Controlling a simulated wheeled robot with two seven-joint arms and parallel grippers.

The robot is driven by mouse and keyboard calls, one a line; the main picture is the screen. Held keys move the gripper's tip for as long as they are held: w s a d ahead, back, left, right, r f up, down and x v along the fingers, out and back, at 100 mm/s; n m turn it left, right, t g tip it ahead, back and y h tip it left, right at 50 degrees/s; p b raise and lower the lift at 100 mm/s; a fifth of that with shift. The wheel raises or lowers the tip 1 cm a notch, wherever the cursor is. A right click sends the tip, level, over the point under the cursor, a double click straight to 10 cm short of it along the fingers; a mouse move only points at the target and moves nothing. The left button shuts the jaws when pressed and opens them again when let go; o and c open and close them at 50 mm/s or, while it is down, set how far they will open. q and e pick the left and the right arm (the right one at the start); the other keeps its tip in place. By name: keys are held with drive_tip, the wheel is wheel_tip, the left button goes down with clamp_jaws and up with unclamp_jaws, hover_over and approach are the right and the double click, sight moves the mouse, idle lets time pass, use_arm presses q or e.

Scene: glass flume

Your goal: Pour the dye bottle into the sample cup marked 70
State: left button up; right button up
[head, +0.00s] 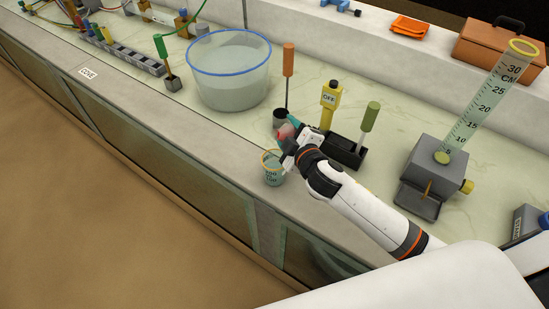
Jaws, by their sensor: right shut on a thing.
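My right gripper (289,139) reaches in from the lower right and is shut on a small reddish thing (285,131), which looks like the dye bottle. The jaws and wrist hide much of it, so I cannot tell its exact tilt or whether dye is flowing. A clear cup (272,173) with a yellow rim and dark markings stands upright on the ledge just below and left of the gripper. Its small markings are hard to read, and the gripper partly overlaps its right side. My left gripper is not in view.
A blue-rimmed basin (229,83) stands left. A tilted graduated tube (486,100) on a grey block stands right.

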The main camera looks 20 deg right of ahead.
drive_tip(key=shift+d+r+n+t+h+b, duration=0.2)
drive_tip(key=shift+r+n+t+h+b, duration=0.1)
drive_tip(key=shift+r+n+b, duration=0.35)
idle(2.3)
drive_tip(key=shift+w+f+n+t+b, duration=0.1)
drive_tip(key=shift+f+n+t+b, duration=0.25)
drive_tip(key=shift+n+b, duration=0.65)
idle(1.6)
drive_tip(key=shift+d+r+h, duration=0.15)
drive_tip(key=shift+r+h, duration=0.1)
drive_tip(key=shift+h, duration=0.05)
idle(1.7)
